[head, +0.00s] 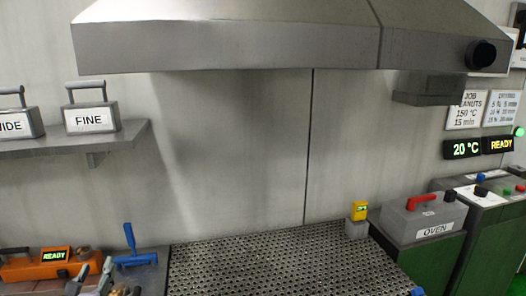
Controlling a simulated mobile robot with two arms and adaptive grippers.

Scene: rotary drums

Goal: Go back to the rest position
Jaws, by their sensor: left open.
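My left gripper (92,274) shows at the bottom left edge of the head view, with its grey fingers pointing up and spread apart. It is open, and I see nothing held between the fingers. It appears in front of an orange device (50,266) with a lit READY display; I cannot tell the gap between them. Most of my left arm is cut off by the lower edge. My right gripper is not in view.
A blue T-shaped tool (133,250) stands right of the gripper. A perforated metal surface (270,268) lies in the middle, clear, under a large hood (230,38).

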